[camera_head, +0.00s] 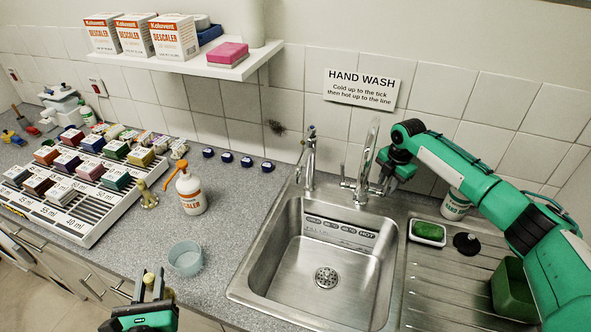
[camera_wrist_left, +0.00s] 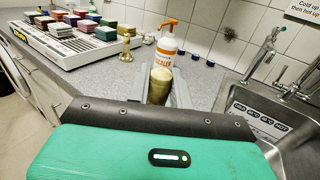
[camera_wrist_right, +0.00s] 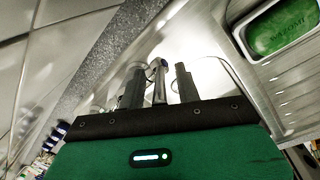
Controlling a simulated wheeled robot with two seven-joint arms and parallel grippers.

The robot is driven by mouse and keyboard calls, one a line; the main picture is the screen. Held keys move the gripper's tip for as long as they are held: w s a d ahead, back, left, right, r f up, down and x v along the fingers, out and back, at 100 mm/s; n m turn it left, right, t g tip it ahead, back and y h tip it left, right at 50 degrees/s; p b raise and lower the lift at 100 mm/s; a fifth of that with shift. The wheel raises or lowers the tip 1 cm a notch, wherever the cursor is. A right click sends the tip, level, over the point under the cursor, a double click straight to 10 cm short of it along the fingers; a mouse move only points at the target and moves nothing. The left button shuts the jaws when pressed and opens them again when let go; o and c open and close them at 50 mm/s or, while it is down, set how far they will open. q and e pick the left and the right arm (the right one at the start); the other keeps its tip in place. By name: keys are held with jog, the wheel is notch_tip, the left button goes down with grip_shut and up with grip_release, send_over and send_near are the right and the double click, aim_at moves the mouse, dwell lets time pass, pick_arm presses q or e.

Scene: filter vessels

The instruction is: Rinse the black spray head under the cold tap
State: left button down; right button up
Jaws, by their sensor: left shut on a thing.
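My left gripper (camera_head: 150,290) is at the front edge of the counter, shut on a small olive-brass piece (camera_wrist_left: 161,86). My right gripper (camera_head: 386,180) is at the right-hand tap (camera_head: 366,165). In the right wrist view its fingers (camera_wrist_right: 159,85) are apart, with a metal tap part (camera_wrist_right: 160,80) between them; contact is unclear. A second tap (camera_head: 310,160) stands to the left. The steel sink (camera_head: 327,250) is empty. A black round thing (camera_head: 466,244) lies on the drainer; I cannot tell whether it is the spray head. I see no water running.
A translucent cup (camera_head: 186,260) and a descaler bottle with orange trigger (camera_head: 190,192) stand left of the sink. A rack of coloured blocks (camera_head: 85,190) fills the left counter.

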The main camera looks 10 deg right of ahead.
grip_shut()
pick_arm(q)
jog(key=shift+r+p, duration=0.8)
pick_arm(e)
jog(key=shift+s+a+r+t+h, duration=0.15)
jog(key=shift+s+t+h, duration=0.25)
jog(key=shift+t, duration=0.2)
pick_arm(q)
jog(key=shift+r+p, duration=0.5)
pick_arm(e)
jog(key=shift+s+a+f+t+h, duration=0.25)
jog(key=shift+t+h, duration=0.15)
jog(key=shift+t, duration=0.4)
grip_release()
pick_arm(q)
jog(key=shift+f, duration=0.1)
pick_arm(e)
jog(key=shift+r, duration=0.15)
